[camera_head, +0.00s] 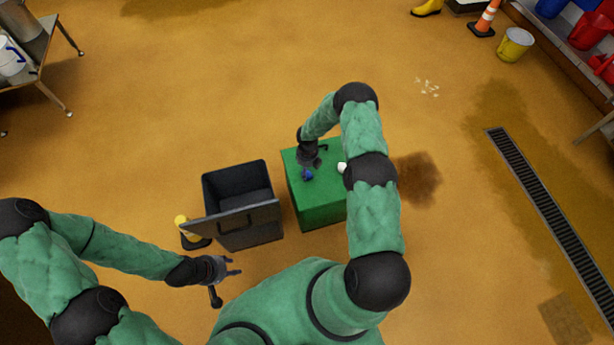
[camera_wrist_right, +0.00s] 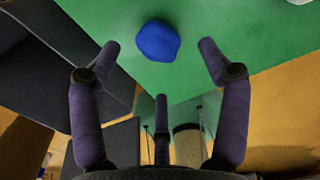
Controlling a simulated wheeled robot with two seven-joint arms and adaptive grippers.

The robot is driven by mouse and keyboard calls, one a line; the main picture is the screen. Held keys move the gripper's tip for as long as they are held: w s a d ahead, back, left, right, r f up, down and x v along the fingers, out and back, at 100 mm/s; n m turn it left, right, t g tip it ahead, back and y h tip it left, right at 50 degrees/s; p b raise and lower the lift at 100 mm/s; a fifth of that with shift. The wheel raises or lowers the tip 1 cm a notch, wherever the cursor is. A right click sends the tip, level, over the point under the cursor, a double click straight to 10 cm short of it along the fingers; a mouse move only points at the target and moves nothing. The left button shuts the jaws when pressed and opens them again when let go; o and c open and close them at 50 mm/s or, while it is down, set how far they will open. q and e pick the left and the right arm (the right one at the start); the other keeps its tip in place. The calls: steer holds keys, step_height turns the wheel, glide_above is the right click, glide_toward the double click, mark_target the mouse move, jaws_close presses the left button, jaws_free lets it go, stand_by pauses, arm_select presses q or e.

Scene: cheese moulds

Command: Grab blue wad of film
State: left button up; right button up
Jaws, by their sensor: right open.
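The blue wad of film (camera_head: 307,174) lies on top of the green block (camera_head: 318,206), near its left side. It also shows in the right wrist view (camera_wrist_right: 157,40), between and beyond the fingertips. My right gripper (camera_head: 311,160) is just above the green block, close to the blue wad. In the right wrist view its fingers (camera_wrist_right: 160,62) are spread wide with nothing between them. My left gripper (camera_head: 232,266) is low in the head view, in front of the dark bin, with its fingers apart and nothing seen between them.
A dark open bin (camera_head: 229,187) stands left of the green block. A white wad (camera_head: 342,168) lies on the block, beside my right arm. A yellow object (camera_head: 182,222) is left of the bin. A floor drain (camera_head: 550,210) runs along the right.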

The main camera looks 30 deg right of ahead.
step_height(320, 180, down, 5)
steer(key=b, duration=0.2)
steer(key=shift+w+b, duration=0.15)
steer(key=shift+b, duration=0.25)
steer(key=c, duration=0.9)
